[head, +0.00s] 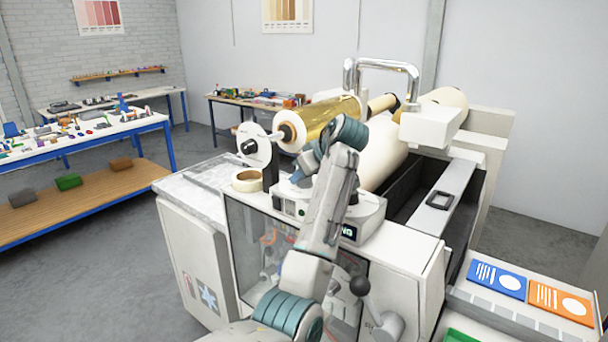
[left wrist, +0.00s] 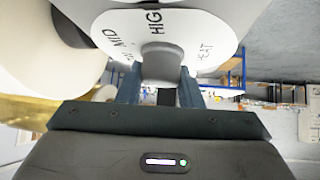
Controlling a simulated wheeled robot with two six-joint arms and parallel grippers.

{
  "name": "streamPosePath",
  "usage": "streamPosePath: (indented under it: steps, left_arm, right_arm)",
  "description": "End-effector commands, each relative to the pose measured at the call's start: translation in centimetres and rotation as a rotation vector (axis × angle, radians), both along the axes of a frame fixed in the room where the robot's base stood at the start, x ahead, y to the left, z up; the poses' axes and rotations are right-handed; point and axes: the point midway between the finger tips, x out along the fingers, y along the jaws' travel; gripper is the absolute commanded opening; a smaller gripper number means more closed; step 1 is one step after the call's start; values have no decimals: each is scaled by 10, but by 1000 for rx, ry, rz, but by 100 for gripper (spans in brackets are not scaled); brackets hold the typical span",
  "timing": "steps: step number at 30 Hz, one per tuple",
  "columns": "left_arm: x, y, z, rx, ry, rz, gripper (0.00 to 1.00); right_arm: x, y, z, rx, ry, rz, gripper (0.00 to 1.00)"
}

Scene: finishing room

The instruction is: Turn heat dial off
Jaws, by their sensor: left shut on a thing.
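The heat dial (left wrist: 180,30) is a white disc lettered HIGH, MID and HEAT, at the top of the left wrist view. A grey knob (left wrist: 161,62) stands at its middle. My left gripper (left wrist: 160,88) is shut on this knob, with one dark finger on each side. I cannot tell which setting the knob points to. In the head view my left gripper (head: 300,176) is low over the white control box (head: 290,203), and the dial is largely hidden there by my arm. My right gripper is not in view.
A gold foil roll (head: 325,122) lies just behind my left gripper. A tape roll (head: 247,180) sits left of it on the machine top. A black-balled lever (head: 360,287) stands at the machine's front. Blue-legged benches (head: 70,143) stand at the left, with open floor between.

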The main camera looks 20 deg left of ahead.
Motion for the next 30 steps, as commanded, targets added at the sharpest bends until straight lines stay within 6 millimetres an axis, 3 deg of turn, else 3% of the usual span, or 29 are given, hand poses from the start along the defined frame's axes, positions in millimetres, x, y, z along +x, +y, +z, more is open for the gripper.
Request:
streamPosePath:
  steps: [15,30]
  left_arm:
    - [0,0,2,1,-1,403,10]
    - [0,1,1,0,-5,522,10]
  right_arm:
    - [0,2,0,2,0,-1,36]
    - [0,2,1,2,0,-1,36]
